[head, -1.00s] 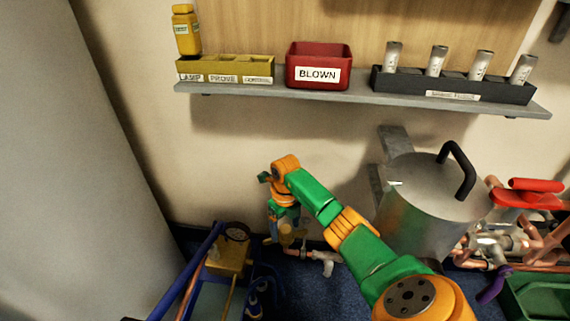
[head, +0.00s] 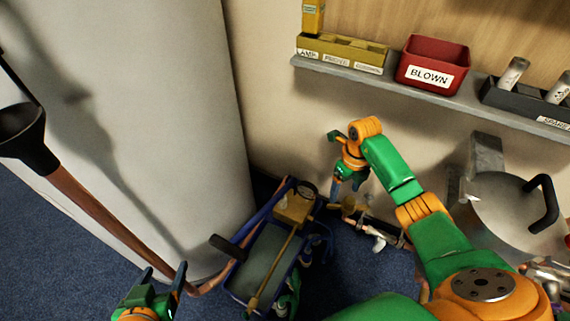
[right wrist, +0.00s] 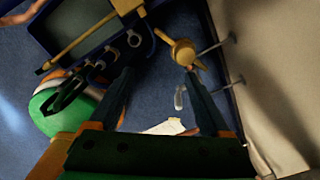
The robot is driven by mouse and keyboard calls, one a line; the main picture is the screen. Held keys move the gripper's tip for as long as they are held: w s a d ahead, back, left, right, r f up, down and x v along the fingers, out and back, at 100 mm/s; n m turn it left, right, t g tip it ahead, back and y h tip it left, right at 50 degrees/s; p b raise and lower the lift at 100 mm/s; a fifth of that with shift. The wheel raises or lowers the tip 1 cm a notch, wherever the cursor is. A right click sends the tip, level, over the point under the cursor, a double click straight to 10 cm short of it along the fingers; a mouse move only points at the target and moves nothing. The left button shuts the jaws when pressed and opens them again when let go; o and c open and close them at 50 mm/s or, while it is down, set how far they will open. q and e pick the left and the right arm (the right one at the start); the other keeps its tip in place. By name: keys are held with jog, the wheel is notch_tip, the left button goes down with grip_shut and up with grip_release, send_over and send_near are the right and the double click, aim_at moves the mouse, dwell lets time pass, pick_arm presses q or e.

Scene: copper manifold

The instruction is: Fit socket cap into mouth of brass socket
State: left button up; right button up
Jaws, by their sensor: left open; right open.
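A brass fitting (head: 348,206) stands low near the wall, below my right gripper; I take it for the brass socket. It also shows in the right wrist view (right wrist: 183,52), close to the tip of the right-hand finger. My right gripper (head: 347,187) points down and is open. In the right wrist view nothing shows between its fingers (right wrist: 159,74). My left gripper (head: 164,270) is open and empty at the bottom left of the head view, far from the brass fitting. I cannot make out a socket cap for certain.
A blue-framed cart or tray (head: 262,262) with a yellow block (head: 293,208) stands left of the fitting. A silver elbow (head: 378,243) lies right of it. A metal pot (head: 512,215) stands further right. A shelf (head: 395,88) with a red bin (head: 433,62) is above.

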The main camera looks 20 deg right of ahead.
jog(key=a+n+p, duration=0.3)
jog(key=a, duration=0.4)
pick_arm(q)
jog(key=b, duration=0.4)
jog(key=shift+s+a+r, duration=0.1)
jog(key=shift+s+r, duration=0.05)
jog(key=shift+r, duration=0.1)
pick_arm(e)
jog(key=a+r+n, duration=1)
jog(key=r+n, duration=0.3)
jog(key=n, duration=0.4)
jog(key=shift+w+r+n, duration=0.15)
jog(key=shift+n, duration=0.25)
